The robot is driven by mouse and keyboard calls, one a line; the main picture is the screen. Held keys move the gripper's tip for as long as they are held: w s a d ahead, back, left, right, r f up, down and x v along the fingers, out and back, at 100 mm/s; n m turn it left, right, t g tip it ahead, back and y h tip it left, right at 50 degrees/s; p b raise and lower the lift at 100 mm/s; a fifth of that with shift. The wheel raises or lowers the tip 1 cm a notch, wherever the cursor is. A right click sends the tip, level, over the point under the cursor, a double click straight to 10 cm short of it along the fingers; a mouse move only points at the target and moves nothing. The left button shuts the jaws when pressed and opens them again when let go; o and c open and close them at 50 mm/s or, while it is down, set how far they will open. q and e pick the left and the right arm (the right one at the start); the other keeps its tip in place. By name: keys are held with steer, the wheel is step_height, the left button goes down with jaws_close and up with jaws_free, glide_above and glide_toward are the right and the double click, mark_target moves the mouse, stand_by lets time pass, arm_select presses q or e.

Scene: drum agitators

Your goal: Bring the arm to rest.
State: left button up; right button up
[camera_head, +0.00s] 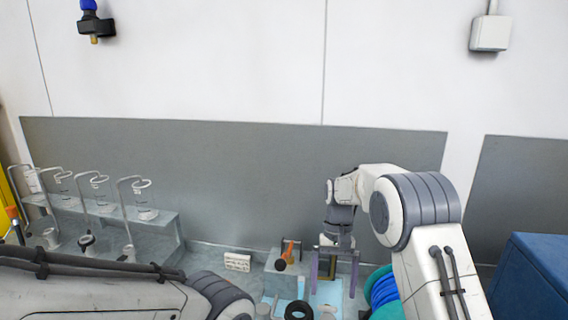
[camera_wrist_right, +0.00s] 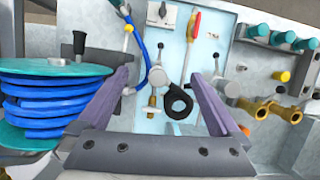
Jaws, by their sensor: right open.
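My right arm (camera_head: 425,215) reaches in from the lower right of the head view and bends down over the bench. My right gripper (camera_head: 333,284) points downward there, with its two purple fingers apart. In the right wrist view, the right gripper (camera_wrist_right: 158,78) is open with nothing held between its fingers. A pale blue panel (camera_wrist_right: 178,68) with fittings lies beyond the fingers. A black ring (camera_wrist_right: 178,103) shows between them, apart from both. My left arm (camera_head: 90,290) crosses the lower left of the head view; its gripper is not visible.
A blue hose reel (camera_wrist_right: 45,105) is close on the left in the wrist view. Brass and teal fittings (camera_wrist_right: 262,107) are at the right. Agitator stands (camera_head: 128,215) line the bench at left. A blue box (camera_head: 535,275) is at right. The grey wall panel (camera_head: 230,180) stands behind.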

steer(key=s+a+n+t+b, duration=0.25)
steer(key=s+a, duration=0.25)
steer(key=s, duration=0.6)
steer(key=s+a+n+t+b, duration=0.1)
steer(key=s+a+n+b, duration=0.3)
steer(key=s, duration=0.6)
steer(key=s+d+f+n+b, duration=0.1)
steer(key=s+f+n+b, duration=0.1)
steer(key=s, duration=0.7)
steer(key=shift+s+d+f, duration=0.15)
steer(key=shift+d+f, duration=0.2)
steer(key=shift+f, duration=0.5)
steer(key=shift+t, duration=0.25)
